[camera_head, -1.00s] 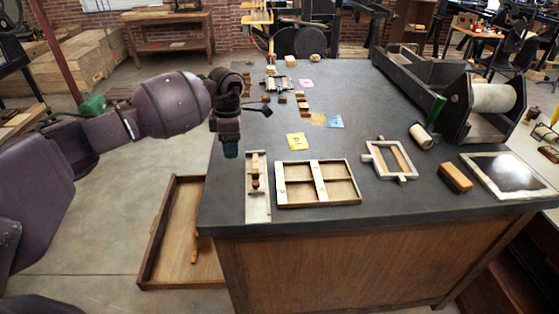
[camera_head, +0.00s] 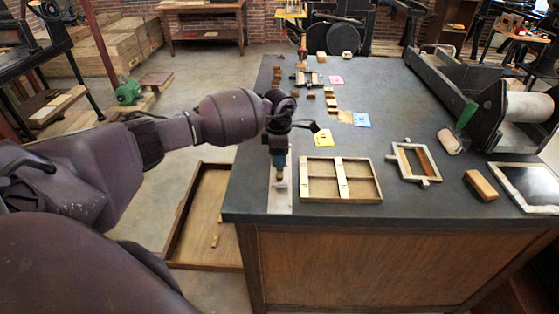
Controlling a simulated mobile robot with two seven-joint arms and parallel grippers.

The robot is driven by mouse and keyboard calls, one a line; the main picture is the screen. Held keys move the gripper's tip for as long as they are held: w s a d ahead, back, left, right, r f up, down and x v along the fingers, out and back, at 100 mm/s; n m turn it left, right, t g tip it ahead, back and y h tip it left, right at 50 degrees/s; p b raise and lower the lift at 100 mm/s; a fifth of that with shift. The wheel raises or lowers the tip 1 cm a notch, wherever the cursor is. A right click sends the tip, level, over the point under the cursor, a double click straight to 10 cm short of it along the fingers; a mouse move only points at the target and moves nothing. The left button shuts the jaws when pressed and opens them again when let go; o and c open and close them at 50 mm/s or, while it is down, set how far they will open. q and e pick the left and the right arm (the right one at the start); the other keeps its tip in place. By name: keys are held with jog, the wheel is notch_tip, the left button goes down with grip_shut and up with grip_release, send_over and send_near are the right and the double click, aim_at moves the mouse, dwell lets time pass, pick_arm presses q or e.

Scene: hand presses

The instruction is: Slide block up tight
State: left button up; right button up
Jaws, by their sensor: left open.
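A narrow pale metal tray (camera_head: 280,207) lies near the front left corner of the dark table. A small wooden block (camera_head: 279,176) shows on it, just in front of the gripper's tip. My left gripper (camera_head: 279,161) points down over the tray, open, with its blue tip close above or beside the block. Whether it touches the block I cannot tell. The far part of the tray and anything on it are hidden behind the gripper. My right gripper is not in view.
A wooden compartment tray (camera_head: 374,190) lies close to the right, with a small wooden frame (camera_head: 413,163) and a wooden block (camera_head: 482,185) beyond it. A yellow card (camera_head: 323,138) lies behind.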

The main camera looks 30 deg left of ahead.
pick_arm(q)
jog(key=shift+f, duration=1.3)
grip_shut()
